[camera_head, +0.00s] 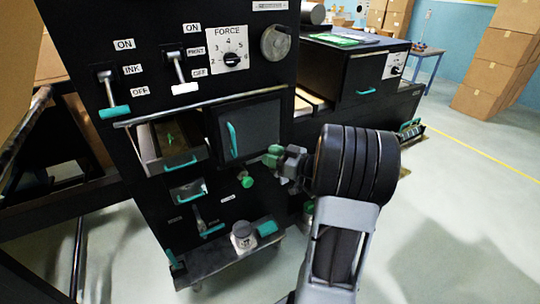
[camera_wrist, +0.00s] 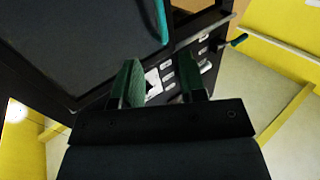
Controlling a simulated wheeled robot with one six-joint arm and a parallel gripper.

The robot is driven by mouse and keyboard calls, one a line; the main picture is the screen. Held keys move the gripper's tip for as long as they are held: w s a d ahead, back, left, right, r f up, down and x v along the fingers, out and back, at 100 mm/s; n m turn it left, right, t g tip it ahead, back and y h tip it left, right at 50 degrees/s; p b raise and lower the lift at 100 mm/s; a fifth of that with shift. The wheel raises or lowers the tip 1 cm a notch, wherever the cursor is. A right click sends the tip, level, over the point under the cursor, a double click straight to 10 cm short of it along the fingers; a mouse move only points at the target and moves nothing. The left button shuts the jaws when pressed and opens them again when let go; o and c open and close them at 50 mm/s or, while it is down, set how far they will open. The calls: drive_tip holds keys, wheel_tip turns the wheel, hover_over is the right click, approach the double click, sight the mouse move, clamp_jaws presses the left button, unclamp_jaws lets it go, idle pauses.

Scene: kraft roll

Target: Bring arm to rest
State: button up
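My gripper (camera_head: 274,157) is in front of the right side of a large black machine (camera_head: 310,80), near a square dark door (camera_head: 252,130) with a teal handle. My arm reaches up from the bottom of the head view and bends at a thick black joint. In the wrist view my gripper (camera_wrist: 160,82) has its two green fingers apart, with nothing between them. The machine's door and a labelled panel lie behind the fingers. I cannot tell how far the fingers are from the machine.
An open drawer (camera_head: 172,148) juts out left of the door. Switch levers (camera_head: 182,75) and a force dial (camera_head: 231,60) sit above. A low ledge (camera_head: 205,268) sticks out at the machine's base. Cardboard boxes (camera_head: 500,60) stand at the back right. The right floor is clear.

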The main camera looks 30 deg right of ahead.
idle(0.4)
drive_tip(key=s+d+f+m+g+h, duration=0.2)
drive_tip(key=d+f+m+g+h, duration=0.45)
drive_tip(key=d+h, duration=0.6)
drive_tip(key=s+a+r+g+y, duration=0.1)
drive_tip(key=s+a, duration=0.3)
drive_tip(key=a, duration=0.6)
drive_tip(key=s+a+r+g+y, duration=0.1)
drive_tip(key=s+a+g, duration=0.1)
drive_tip(key=s+a, duration=0.3)
drive_tip(key=s+a+r+g+y, duration=0.1)
drive_tip(key=s+a, duration=0.4)
drive_tip(key=a, duration=0.9)
drive_tip(key=shift+a+r+g, duration=0.35)
drive_tip(key=shift+r+g, duration=0.05)
drive_tip(key=shift+g, duration=0.15)
drive_tip(key=shift+d, duration=0.1)
